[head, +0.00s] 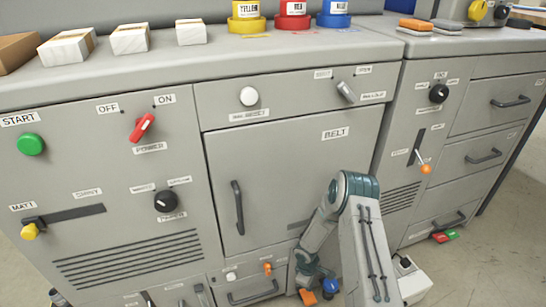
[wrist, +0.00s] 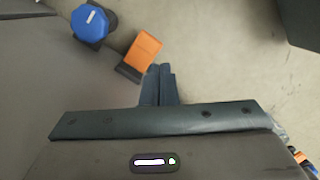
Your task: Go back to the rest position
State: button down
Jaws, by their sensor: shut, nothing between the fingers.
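My arm (head: 355,215) reaches out low in front of the grey machine (head: 280,170), bent down at its elbow, with its far end near the machine's lower front. My gripper (wrist: 158,72) shows in the wrist view, with its two fingers together and nothing between them. An orange block-like part (wrist: 143,50) is just beyond the fingertips, up and left. A blue knob-like part (wrist: 92,23) is farther left. Whether the fingertips touch the orange part I cannot tell. In the head view the fingers cannot be made out clearly.
The machine front carries a closed belt door with a black handle (head: 238,207), a red power switch (head: 143,128) and an orange-tipped lever (head: 425,168). A white box (head: 412,280) stands on the floor right of my arm. Open floor (head: 495,250) lies at the right.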

jog(key=d+r+m+t+p, duration=0.15)
jog(key=r+p, duration=0.25)
jog(key=r, duration=1.1)
jog(key=d+r+m+h+p, duration=0.15)
jog(key=r+p, duration=0.25)
jog(key=r, duration=1.1)
jog(key=d+r+m+p, duration=0.2)
jog(key=r+m+p, duration=0.15)
jog(key=r, duration=1.15)
jog(key=s+a+r+m+t+y+p, duration=0.1)
jog(key=s+r+m+p, duration=0.1)
jog(key=s+r+p, duration=0.4)
jog(key=s+a+r+m+t+y+p, duration=0.1)
jog(key=s+r+p, duration=0.5)
jog(key=s+r, duration=1)
notch_tip(320, 180, up, 8)
jog(key=a+m+y, duration=0.1)
jog(key=m, duration=0.1)
jog(key=shift+a+m, duration=0.2)
jog(key=shift+m, duration=0.15)
